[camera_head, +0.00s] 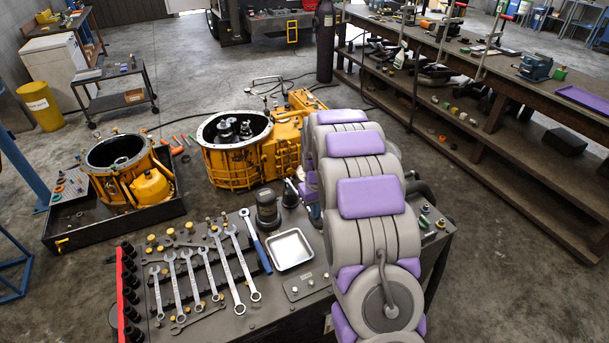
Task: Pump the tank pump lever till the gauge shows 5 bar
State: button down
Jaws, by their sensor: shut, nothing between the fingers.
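I cannot pick out the tank pump, its lever or its gauge with certainty. A dark, squat cylindrical device (268,212) stands on the dark tool cart (262,318), left of my arm; I see no readable dial on it. A smaller dark cylinder (290,196) stands beside it. My grey arm with purple pads rises from the bottom right of centre and covers the right part of the cart and what lies behind it.
Several wrenches (226,270) and a metal tray (291,249) lie on the cart. Behind it stand a large yellow housing (233,170) and a smaller one (150,187) in a black tray (115,228). A long workbench (470,70) runs along the right.

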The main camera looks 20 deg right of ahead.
jog(key=shift+f, duration=1.85)
jog(key=shift+r+p, duration=1.1)
jog(key=shift+r, duration=2.75)
jog(key=shift+f, duration=0.15)
jog(key=shift+f+b, duration=0.45)
jog(key=shift+f, duration=3.25)
jog(key=shift+r+p, duration=1.15)
jog(key=shift+r, duration=2.75)
jog(key=shift+f, duration=0.15)
